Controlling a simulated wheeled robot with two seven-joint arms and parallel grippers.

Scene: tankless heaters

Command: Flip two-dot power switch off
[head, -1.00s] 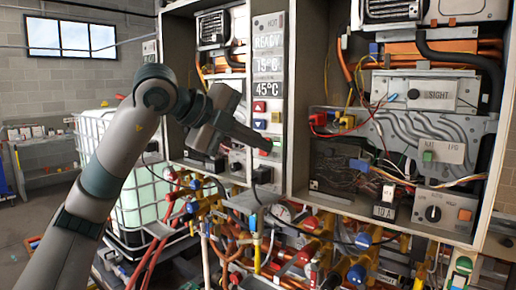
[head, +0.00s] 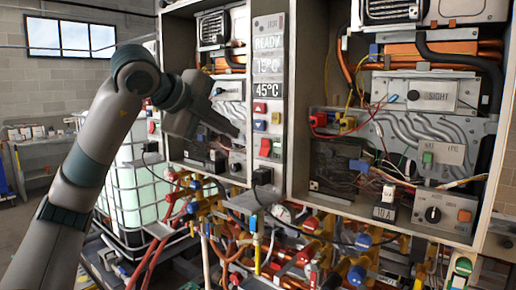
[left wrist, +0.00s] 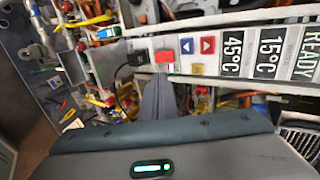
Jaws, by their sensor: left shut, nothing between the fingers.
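The narrow control strip between the two open heater cabinets carries READY, 15°C and 45°C labels. Below its red and blue arrow buttons is a red square switch (head: 265,147). The same red switch (left wrist: 164,57) shows in the left wrist view. I cannot make out dots on it, so I cannot confirm it is the two-dot one. My left gripper (head: 238,133) is shut and empty, to the left of the switch and apart from it in the head view. In the left wrist view the shut fingers (left wrist: 158,90) point toward the strip just below the switch. My right gripper is not in view.
The blue arrow button (head: 259,125) and red arrow button (head: 259,107) sit close above the switch. A black box (head: 262,175) is below it. Pipes and coloured valves crowd the area underneath. A white caged tank (head: 137,185) stands at the left.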

